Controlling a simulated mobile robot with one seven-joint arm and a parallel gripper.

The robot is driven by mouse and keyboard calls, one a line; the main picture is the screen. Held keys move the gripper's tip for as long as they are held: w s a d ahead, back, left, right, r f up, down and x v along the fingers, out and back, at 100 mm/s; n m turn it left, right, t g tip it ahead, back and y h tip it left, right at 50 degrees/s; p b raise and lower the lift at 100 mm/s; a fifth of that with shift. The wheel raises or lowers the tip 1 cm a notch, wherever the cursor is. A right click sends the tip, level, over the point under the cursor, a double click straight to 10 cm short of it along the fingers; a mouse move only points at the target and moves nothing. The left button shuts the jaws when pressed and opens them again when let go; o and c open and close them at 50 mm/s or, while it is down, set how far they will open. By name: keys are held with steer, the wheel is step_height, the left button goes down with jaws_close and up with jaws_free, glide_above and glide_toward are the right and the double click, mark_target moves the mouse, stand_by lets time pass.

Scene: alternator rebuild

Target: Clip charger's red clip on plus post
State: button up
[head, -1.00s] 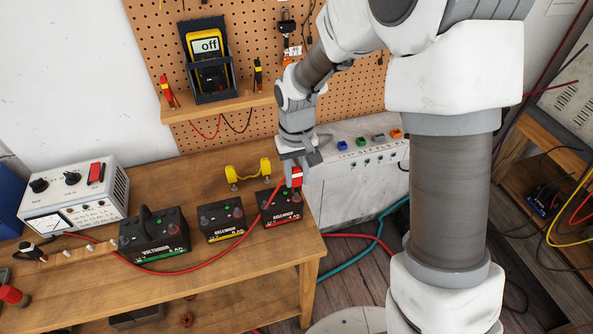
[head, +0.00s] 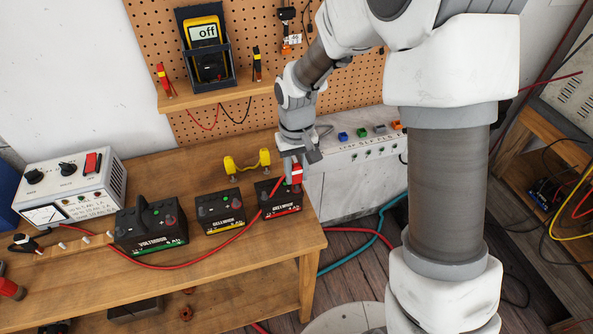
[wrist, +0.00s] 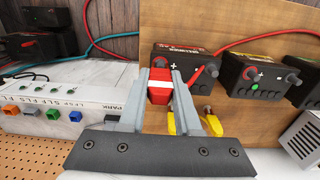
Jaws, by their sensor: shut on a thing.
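My gripper (head: 297,165) is shut on the charger's red clip (head: 296,174), which has a white band. The wrist view shows the clip (wrist: 160,85) between the two fingers. The clip is just over the right end of the rightmost black battery (head: 279,198), at its plus-post side. That post is mostly hidden by clip and fingers, so I cannot tell whether they touch. The battery's other post (wrist: 211,70) shows right of the fingers in the wrist view. The charger (head: 70,188) stands at the left of the bench, and its red cable (head: 180,266) runs to the clip.
Two other batteries, a middle one (head: 219,211) and one with a handle (head: 150,228), stand to the left. A white panel box (head: 355,180) with coloured blocks stands right of the bench. A black clip (head: 25,243) rests at far left.

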steer(key=o, duration=1)
steer(key=shift+r, duration=0.1)
step_height(320, 180, up, 8)
steer(key=p, duration=0.6)
steer(key=shift+r, duration=0.15)
